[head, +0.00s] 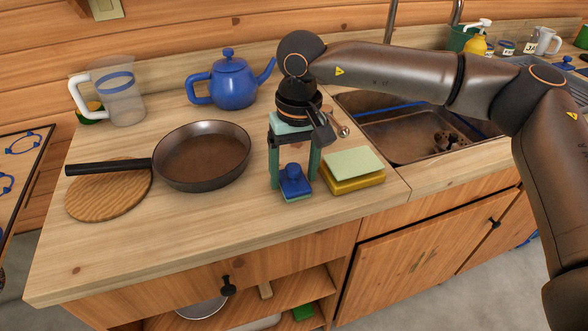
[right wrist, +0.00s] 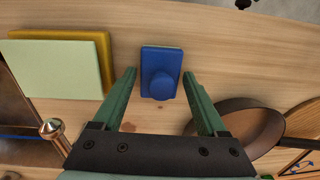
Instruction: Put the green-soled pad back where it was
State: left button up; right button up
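The green-soled pad (head: 294,183) is a small blue block with a round blue knob on top and a thin green edge underneath. It lies on the wooden counter near its front edge. In the right wrist view the pad (right wrist: 161,57) shows between and just past the fingertips. My right gripper (head: 294,176) points down over the pad with its green fingers apart, one on each side. It is open and holds nothing. I cannot tell how far the fingertips are above the counter. My left gripper is not in view.
A pale green and yellow stack (head: 353,172) lies close right of the gripper. A frying pan (head: 203,155) rests partly on a round board (head: 105,195) to the left. A blue teapot (head: 231,82) and clear pitcher (head: 121,95) stand behind. A sink (head: 400,130) is at right.

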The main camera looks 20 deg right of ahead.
aim_at(297, 166)
jog(key=shift+o, duration=1.2)
notch_tip(297, 166, up, 12)
jog(key=p, duration=0.1)
jog(key=shift+d+r, duration=0.2)
jog(key=shift+d, duration=0.1)
